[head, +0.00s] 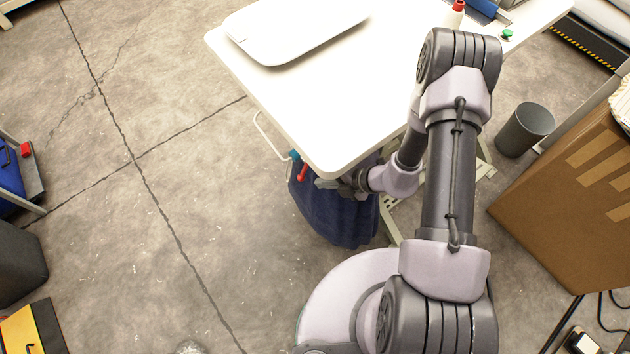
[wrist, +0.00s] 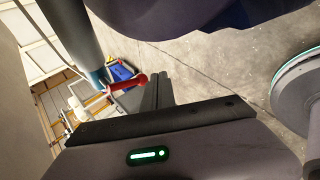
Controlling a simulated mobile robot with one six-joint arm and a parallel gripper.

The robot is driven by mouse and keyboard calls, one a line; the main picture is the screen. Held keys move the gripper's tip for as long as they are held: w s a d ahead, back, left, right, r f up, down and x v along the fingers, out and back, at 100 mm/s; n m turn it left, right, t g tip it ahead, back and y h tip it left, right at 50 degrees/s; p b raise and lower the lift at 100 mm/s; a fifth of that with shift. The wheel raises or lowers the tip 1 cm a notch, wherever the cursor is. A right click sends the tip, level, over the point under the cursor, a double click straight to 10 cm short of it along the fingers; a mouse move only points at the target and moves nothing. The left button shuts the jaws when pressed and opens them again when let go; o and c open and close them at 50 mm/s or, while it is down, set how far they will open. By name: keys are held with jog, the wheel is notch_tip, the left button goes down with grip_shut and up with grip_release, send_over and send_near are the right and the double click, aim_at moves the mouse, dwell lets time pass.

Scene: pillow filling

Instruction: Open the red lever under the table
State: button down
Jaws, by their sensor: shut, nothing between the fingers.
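The red lever (head: 302,174) sticks out from under the near left corner of the white table (head: 318,150), beside a small blue fitting (head: 295,155). In the wrist view the red lever (wrist: 128,83) reaches right from the blue fitting on a grey pipe (wrist: 72,28). My gripper (head: 322,184) is shut and empty under the table edge, just right of the lever. Its dark fingers (wrist: 158,90) show right beside the lever's rounded end in the wrist view. I cannot tell whether they touch it. The table corner partly covers the gripper and the lever's mount.
A dark blue bag (head: 335,218) hangs under the table, close below my gripper; it also fills the top of the wrist view (wrist: 190,15). A grey bin (head: 525,130) and a cardboard box (head: 570,190) stand to the right.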

jog(key=shift+w+a+r, duration=0.1)
jog(key=shift+w+a, duration=0.2)
jog(key=shift+a, duration=0.35)
jog(key=shift+w+a+r, duration=0.1)
jog(key=shift+w+a, duration=0.15)
jog(key=shift+a, duration=0.4)
jog(key=shift+s+a+m+y, duration=0.2)
jog(key=shift+m+y, duration=0.1)
jog(key=shift+y, duration=0.3)
jog(key=shift+s+a+r+m+g+y+b, duration=0.35)
jog(key=shift+m+y, duration=0.2)
jog(key=shift+y, duration=0.3)
jog(key=shift+s+a+r+m+g+y+b, duration=0.25)
jog(key=shift+a+m+g+y, duration=0.2)
jog(key=shift+y, duration=0.45)
jog(key=shift+s+a+r+m+g+y+b, duration=0.2)
jog(key=shift+s+a+r+m+g+y, duration=0.15)
jog(key=shift+m+y, duration=0.4)
jog(key=shift+a+r+y, duration=0.1)
jog(key=shift+r+y, duration=0.05)
jog(key=shift+y, duration=0.15)
jog(key=shift+r, duration=0.1)
